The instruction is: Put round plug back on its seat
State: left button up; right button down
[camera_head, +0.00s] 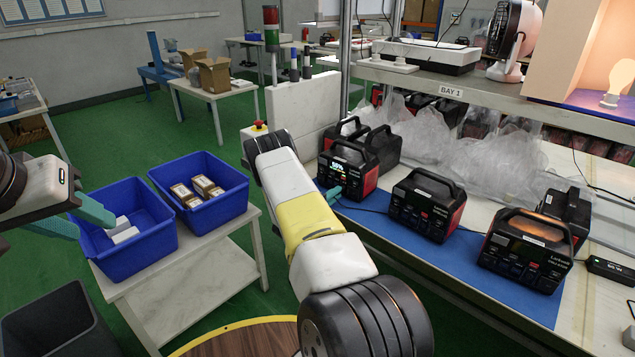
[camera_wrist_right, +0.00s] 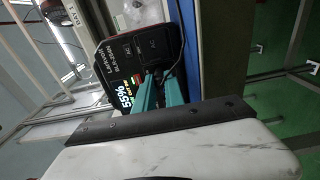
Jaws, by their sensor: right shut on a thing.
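The power station (camera_head: 338,172) with a lit percentage display stands at the left end of the blue bench mat. It also fills the upper middle of the right wrist view (camera_wrist_right: 120,48). My right gripper (camera_head: 333,194) is at its front face, mostly hidden behind my arm. In the right wrist view its teal fingers (camera_wrist_right: 160,90) are shut on the round plug, close to the front panel beside the display. The plug is mostly hidden between the fingers; a dark cable (camera_wrist_right: 179,57) runs from there. Whether it touches its seat cannot be seen. My left gripper (camera_head: 78,215) is open and empty over the left blue bin.
Several other power stations stand along the blue mat (camera_head: 395,232), including one in the middle (camera_head: 427,204) and one at right (camera_head: 527,250). Blue bins (camera_head: 145,262) sit on a side table. A shelf (camera_head: 480,86) overhangs the bench. A dark cable crosses the mat.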

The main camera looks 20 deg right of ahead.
jog(key=shift+a, duration=0.1)
jog(key=shift+v, duration=1.9)
